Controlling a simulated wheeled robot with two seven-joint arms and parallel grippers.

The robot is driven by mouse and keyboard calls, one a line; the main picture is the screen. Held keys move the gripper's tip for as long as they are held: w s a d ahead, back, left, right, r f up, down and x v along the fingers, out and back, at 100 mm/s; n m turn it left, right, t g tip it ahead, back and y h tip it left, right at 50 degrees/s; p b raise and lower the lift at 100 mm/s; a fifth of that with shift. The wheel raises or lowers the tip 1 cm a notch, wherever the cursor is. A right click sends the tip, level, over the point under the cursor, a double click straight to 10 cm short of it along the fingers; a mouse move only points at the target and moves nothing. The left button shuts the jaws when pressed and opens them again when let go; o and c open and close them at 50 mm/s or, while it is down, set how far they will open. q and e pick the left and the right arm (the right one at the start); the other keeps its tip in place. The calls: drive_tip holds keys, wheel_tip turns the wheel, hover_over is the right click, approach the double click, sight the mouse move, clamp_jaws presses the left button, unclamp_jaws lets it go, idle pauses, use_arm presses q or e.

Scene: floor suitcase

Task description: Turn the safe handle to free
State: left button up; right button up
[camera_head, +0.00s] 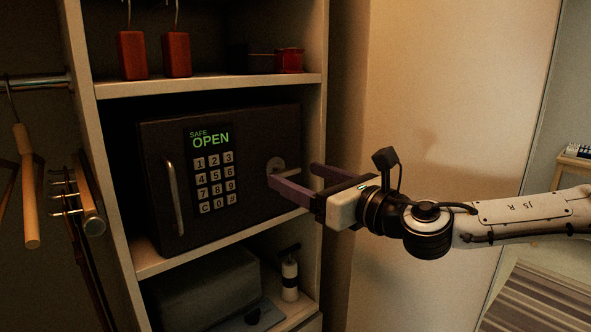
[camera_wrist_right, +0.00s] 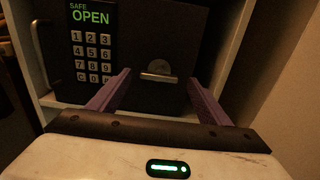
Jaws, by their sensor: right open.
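A dark safe (camera_head: 152,140) stands on the middle shelf of a closet. Its display (camera_head: 210,139) reads "SAFE OPEN" above a keypad (camera_head: 215,182). A long vertical bar (camera_head: 173,198) is on the left of its door. The small silver turning handle (camera_head: 277,165) on a round plate is right of the keypad; in the right wrist view the handle (camera_wrist_right: 158,76) lies about level. My right gripper (camera_head: 290,178) is open in front of it, with the handle showing between the two purple fingers in the right wrist view. I cannot tell whether they touch it. My left gripper is not in view.
The shelf's right side wall (camera_head: 313,120) is close to my right gripper. Red blocks (camera_head: 132,55) hang above the upper shelf, near a red box (camera_head: 289,61). A small bottle (camera_head: 289,276) stands below. Hangers (camera_head: 27,185) are at the left.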

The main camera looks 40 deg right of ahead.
sight(281, 171)
drive_tip(key=shift+w+a+f+b, duration=0.1)
drive_tip(key=shift+w+f+b, duration=0.15)
drive_tip(key=shift+w, duration=0.45)
drive_tip(key=shift+w+r, duration=0.2)
drive_tip(key=shift+w, duration=0.2)
drive_tip(key=c, duration=1)
drive_tip(key=shift+c, duration=0.2)
